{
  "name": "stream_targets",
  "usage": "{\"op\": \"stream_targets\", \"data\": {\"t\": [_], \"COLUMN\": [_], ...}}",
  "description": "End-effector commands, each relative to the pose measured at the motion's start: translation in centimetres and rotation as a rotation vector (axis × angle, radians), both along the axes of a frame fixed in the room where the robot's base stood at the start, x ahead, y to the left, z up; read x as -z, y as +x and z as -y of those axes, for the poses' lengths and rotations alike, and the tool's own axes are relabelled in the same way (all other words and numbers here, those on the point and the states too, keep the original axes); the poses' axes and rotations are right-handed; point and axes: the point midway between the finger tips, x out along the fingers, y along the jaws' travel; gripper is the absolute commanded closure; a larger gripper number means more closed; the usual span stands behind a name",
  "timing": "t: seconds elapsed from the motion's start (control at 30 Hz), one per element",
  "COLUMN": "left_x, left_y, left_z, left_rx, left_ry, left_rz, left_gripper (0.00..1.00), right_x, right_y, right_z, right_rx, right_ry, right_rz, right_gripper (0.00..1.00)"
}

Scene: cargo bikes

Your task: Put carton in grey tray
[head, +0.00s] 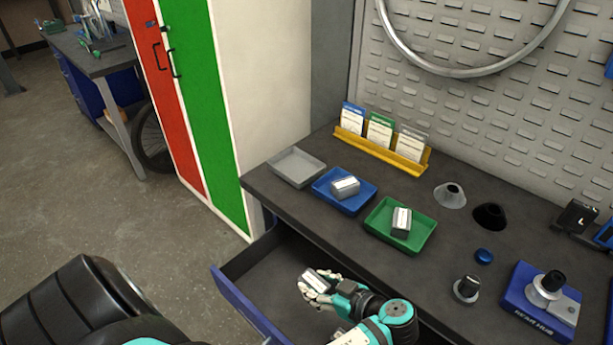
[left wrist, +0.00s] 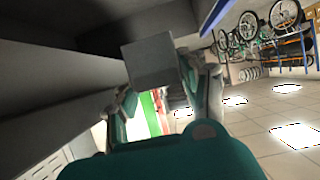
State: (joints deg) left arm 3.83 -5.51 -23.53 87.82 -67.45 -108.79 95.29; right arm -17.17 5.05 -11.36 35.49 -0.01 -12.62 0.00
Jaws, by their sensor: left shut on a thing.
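A small grey carton with a pale label (head: 315,281) is held in my left gripper (head: 316,291), which is shut on it above the open drawer. In the left wrist view the carton (left wrist: 153,63) sits between the fingers (left wrist: 160,85) as a plain grey block. The grey tray (head: 297,167) lies empty on the bench at the far left, up and left of the gripper. My right gripper is not in view.
A blue tray (head: 344,203) and a green tray (head: 413,243) each hold a carton. The open drawer (head: 262,275) juts out below the bench. A yellow card holder (head: 381,153) stands behind the trays. Cones, a knob and a blue hub fixture (head: 541,299) occupy the right.

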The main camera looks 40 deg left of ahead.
Motion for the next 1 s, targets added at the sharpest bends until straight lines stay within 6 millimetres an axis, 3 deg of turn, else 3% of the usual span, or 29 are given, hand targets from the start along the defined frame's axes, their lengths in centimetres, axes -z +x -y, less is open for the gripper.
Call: {"op": "stream_targets", "data": {"t": [0.27,0.57,0.77,1.0], "left_x": [-1.5,-4.7,-8.6,-16.0], "left_y": [0.3,1.0,2.0,3.9], "left_z": [0.4,1.3,2.4,4.5], "left_rx": [0.106,0.344,0.629,1.164], "left_ry": [0.001,0.001,0.001,0.011], "left_rz": [0.003,0.003,0.006,0.011], "left_gripper": [0.9,0.9,0.9,0.9], "right_x": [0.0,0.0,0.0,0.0], "right_y": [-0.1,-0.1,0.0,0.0], "right_z": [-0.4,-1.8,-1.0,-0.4], "right_rx": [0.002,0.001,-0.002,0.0], "right_ry": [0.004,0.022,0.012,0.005], "right_rz": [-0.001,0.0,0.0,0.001], "right_gripper": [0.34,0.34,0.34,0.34]}}
